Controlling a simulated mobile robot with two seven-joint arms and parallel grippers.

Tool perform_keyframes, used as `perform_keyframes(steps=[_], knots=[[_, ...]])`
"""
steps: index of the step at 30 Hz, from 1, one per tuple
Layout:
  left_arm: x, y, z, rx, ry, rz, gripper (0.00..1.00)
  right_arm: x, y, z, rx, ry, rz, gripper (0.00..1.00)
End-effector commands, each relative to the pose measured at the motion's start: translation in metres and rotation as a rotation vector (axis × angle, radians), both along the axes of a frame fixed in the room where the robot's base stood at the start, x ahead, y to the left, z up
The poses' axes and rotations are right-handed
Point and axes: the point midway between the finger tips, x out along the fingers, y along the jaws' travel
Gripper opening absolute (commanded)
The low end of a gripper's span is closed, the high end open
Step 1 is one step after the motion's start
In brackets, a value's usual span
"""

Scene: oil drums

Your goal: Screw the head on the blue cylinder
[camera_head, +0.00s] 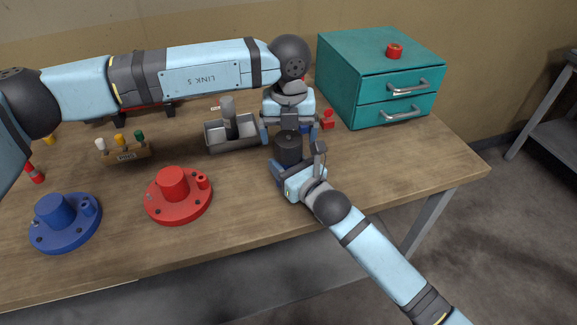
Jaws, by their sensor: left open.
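A blue cylinder (54,209) stands upright on a round blue base (66,239) at the table's left front. A smaller blue post rises beside it on the same base. A dark grey cylindrical piece (289,146) is between my two grippers, right of the middle of the table. I cannot tell whether it is the head. My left gripper (290,133) reaches down behind it with its fingers spread to both sides. My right gripper (298,163) comes from the front right, its fingers near the piece. I cannot tell whether they touch it. No gripper is at the blue cylinder.
A red base with a cylinder (174,184) stands right of the blue one. A grey tray (216,146) holds a dark upright piece (229,118). A small wooden rack (126,156) holds coloured pegs. A teal drawer box (380,80) stands at the back right. The right front tabletop is clear.

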Motion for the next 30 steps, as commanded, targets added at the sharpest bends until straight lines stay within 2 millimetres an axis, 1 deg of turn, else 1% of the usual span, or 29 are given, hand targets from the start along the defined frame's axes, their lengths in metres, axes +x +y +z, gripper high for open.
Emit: perform_keyframes(steps=[2,8,9,11,18,21,30], knots=[[0.000,0.000,0.004,0.002,0.001,0.000,0.91,0.000,0.000,0.000,-0.001,0.001,0.000,0.00],[0.000,0.000,0.004,0.001,0.001,0.000,0.91,0.000,0.000,0.000,-0.001,0.001,0.000,0.00],[0.000,0.000,0.004,0.001,0.001,0.001,0.88,0.000,0.000,0.000,0.000,0.000,0.000,0.00],[0.000,0.000,0.007,0.000,0.001,0.019,0.88,0.000,0.000,0.000,0.000,0.000,0.000,0.00],[-0.001,0.000,0.034,-0.001,0.002,0.237,0.88,0.000,0.000,0.000,-0.001,0.001,0.000,0.00],[0.000,0.000,0.039,0.001,0.001,0.279,0.88,0.000,0.000,0.000,0.000,0.000,0.000,0.00],[0.000,0.000,0.039,0.001,0.000,0.283,0.88,0.000,0.000,0.000,0.000,0.000,0.000,0.00]])
